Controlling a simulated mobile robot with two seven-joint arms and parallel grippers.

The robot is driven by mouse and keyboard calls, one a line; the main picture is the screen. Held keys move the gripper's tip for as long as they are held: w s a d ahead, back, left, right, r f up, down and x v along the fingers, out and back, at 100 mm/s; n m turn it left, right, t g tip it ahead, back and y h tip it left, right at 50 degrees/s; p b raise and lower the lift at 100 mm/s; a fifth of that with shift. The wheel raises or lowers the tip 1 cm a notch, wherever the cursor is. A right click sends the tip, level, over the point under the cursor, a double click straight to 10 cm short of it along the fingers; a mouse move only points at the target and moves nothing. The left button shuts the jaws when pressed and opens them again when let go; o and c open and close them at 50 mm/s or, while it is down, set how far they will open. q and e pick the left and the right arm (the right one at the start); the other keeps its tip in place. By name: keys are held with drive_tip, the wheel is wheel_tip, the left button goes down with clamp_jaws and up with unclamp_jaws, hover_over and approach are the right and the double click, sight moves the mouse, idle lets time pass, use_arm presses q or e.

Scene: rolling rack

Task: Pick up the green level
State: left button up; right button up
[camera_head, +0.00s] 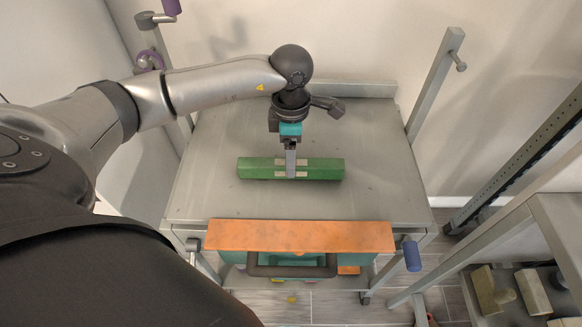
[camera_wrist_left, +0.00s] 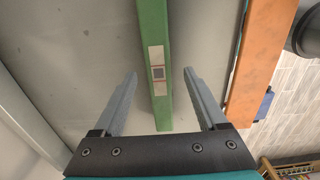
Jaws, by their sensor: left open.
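The green level (camera_head: 320,169) is a long green bar with pale patches around its middle. It lies flat on the top shelf of the grey rolling rack (camera_head: 380,205). My left gripper (camera_head: 291,173) reaches down over the middle of the level in the head view. In the left wrist view, the level (camera_wrist_left: 154,105) runs between the two open fingers of my left gripper (camera_wrist_left: 160,75), with a gap on each side. The fingers hold nothing, and I cannot tell how far above the shelf their tips are. My right gripper is not in view.
An orange panel (camera_head: 225,235) with a dark handle (camera_head: 292,271) below it is at the rack's front edge. Grey posts (camera_head: 433,90) rise at the rack's back corners. Another shelf unit (camera_head: 555,220) with blocks stands at the right. The shelf around the level is clear.

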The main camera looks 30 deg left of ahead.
use_arm(q)
wheel_tip(320, 180, down, 4)
drive_tip(key=shift+w+f+b, duration=0.1)
drive_tip(key=shift+f+b, duration=0.05)
drive_tip(key=shift+b, duration=0.2)
clamp_jaws()
idle(0.4)
